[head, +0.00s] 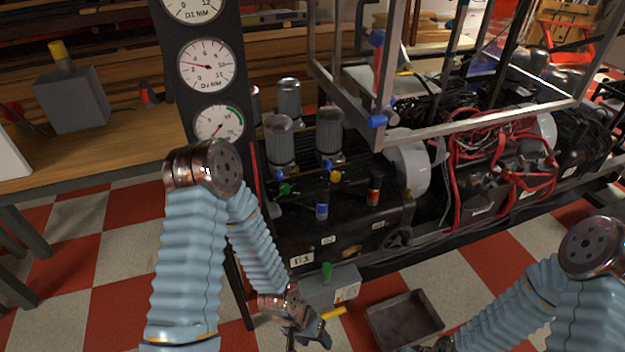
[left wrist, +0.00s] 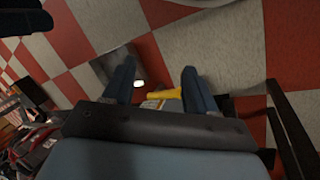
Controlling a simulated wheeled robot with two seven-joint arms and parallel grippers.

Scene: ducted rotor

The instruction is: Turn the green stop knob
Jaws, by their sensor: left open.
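A green knob (head: 327,270) stands upright on a grey box (head: 340,285) low at the front of the black machine. A smaller green handle (head: 284,188) sits higher on the machine, below the ribbed cylinders; I cannot tell for certain which is the stop knob. My left gripper (head: 318,333) is low, below the grey box in the picture and apart from the green knob. In the left wrist view its jaws (left wrist: 158,72) are open, with a yellow handle (left wrist: 165,94) showing between the fingers. My right gripper (head: 436,345) is mostly cut off at the bottom edge.
The yellow handle (head: 334,313) also shows beside my left gripper in the head view. A dark tray (head: 430,339) lies on the checkered floor to the right. A gauge panel (head: 205,95) stands behind my left arm. A metal frame (head: 480,122) overhangs the machine.

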